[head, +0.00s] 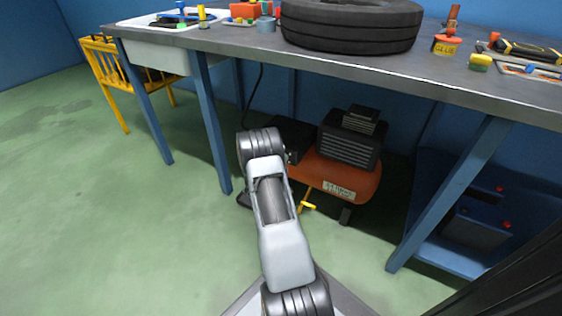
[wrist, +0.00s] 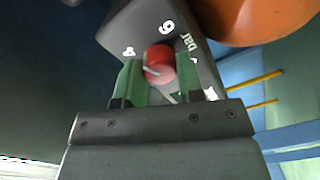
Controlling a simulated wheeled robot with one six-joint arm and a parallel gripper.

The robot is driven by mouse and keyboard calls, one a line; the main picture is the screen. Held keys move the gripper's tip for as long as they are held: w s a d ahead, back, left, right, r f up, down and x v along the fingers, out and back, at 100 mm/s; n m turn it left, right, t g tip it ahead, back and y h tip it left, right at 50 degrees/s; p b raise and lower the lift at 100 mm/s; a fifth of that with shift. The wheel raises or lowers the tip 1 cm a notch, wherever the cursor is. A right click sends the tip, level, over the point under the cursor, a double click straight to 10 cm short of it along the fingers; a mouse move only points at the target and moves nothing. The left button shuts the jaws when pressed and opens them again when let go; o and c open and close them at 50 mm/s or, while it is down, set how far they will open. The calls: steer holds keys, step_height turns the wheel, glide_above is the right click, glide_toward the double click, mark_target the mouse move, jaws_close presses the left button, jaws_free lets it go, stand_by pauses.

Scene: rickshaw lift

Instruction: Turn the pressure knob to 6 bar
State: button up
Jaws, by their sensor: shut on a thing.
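The red pressure knob (wrist: 159,56) sits on a dark panel (wrist: 200,65) with white marks 4, 6 and "bar" in the wrist view. A pale line shows at the knob's lower left; I cannot tell exactly which value it points to. My gripper (wrist: 160,72) has its green fingers on both sides of the knob and is shut on it. In the head view my arm reaches to the orange compressor (head: 365,183) under the workbench. My arm hides the knob and my fingers there.
The workbench (head: 240,43) overhangs the compressor, with blue legs to both sides. A tyre (head: 350,28) lies on top. The green floor at left is clear.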

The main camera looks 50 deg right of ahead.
steer(key=m, duration=1.2)
steer(key=shift+m, duration=0.4)
stand_by(0.4)
steer(key=o, duration=0.9)
